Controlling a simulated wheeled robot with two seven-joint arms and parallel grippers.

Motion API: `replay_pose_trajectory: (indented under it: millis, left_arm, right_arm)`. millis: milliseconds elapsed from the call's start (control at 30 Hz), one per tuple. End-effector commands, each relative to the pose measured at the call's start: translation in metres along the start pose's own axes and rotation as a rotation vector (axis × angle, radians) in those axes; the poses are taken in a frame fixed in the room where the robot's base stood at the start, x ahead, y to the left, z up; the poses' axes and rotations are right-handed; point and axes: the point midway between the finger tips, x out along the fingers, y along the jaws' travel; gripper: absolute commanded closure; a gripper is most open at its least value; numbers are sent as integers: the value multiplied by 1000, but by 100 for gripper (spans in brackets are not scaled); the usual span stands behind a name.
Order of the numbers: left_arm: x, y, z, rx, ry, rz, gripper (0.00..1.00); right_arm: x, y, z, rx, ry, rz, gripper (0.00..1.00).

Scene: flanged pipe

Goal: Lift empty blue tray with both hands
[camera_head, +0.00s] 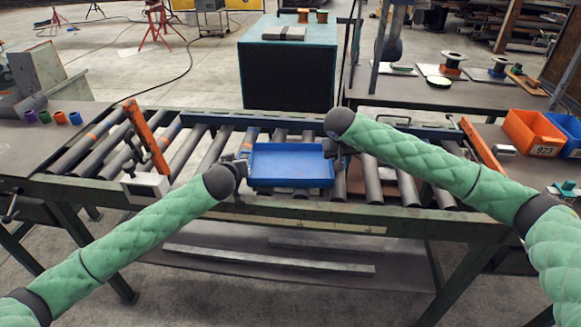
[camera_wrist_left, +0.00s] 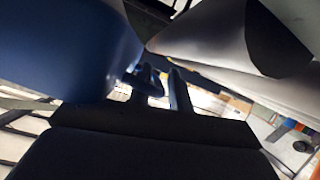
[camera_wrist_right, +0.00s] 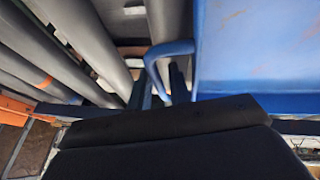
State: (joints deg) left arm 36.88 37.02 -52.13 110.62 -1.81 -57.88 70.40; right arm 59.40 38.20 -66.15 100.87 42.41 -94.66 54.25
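The blue tray (camera_head: 290,165) is empty and sits level at the roller conveyor, in the middle of the head view. My left gripper (camera_head: 243,160) is at its left end and my right gripper (camera_head: 335,150) at its right end. In the right wrist view, a curved blue handle on the tray (camera_wrist_right: 235,50) passes between the narrowly spaced fingers (camera_wrist_right: 160,85). In the left wrist view, the dark blue tray side (camera_wrist_left: 60,45) fills the left, and the close-set fingers (camera_wrist_left: 162,88) are around its handle, in shadow. Whether the tray touches the rollers cannot be told.
Conveyor rollers (camera_head: 90,155) run left and right of the tray. Orange and blue bins (camera_head: 533,132) stand at far right. A teal-topped block (camera_head: 288,65) is behind.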

Motion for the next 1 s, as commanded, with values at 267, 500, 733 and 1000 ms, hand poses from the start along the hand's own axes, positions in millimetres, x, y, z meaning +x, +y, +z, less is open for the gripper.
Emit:
replay_pose_trajectory:
  millis: [267,500,733,1000]
  left_arm:
    - [0,0,0,0,0,0,88]
    - [0,0,0,0,0,0,100]
    - [0,0,-1,0,1,0,100]
    - [-4,2,-11,1,1,0,100]
  right_arm:
    - [0,0,0,0,0,0,88]
    - [0,0,0,0,0,0,100]
    - [-1,0,-1,0,1,0,100]
    - [-11,3,-5,1,1,0,100]
